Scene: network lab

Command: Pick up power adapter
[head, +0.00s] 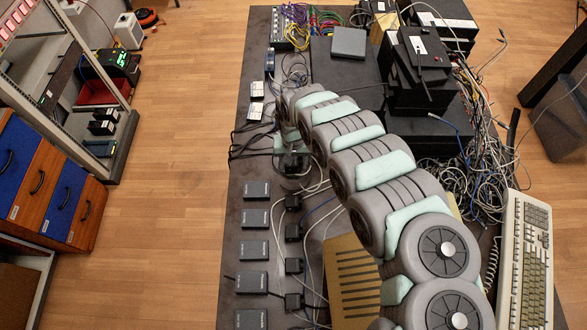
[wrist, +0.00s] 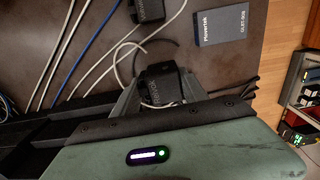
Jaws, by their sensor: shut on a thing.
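My gripper (wrist: 158,95) is shut on a black power adapter (wrist: 162,82), which sits between its two fingers in the wrist view. A light cable loops past the adapter's lower side. I cannot tell whether the adapter is clear of the table. In the head view my arm reaches over the table, and the gripper end is small and partly hidden by arm and cables. Another black adapter (wrist: 150,9) lies apart at the top of the wrist view. More adapters (head: 293,232) stand in a column in the head view.
Several small dark network boxes (head: 254,219) line the left of the dark table (head: 236,240); one shows in the wrist view (wrist: 222,22). White and blue cables run beside the adapters. A keyboard (head: 524,265), tangled cables (head: 470,175) and stacked black equipment (head: 422,65) occupy the right side.

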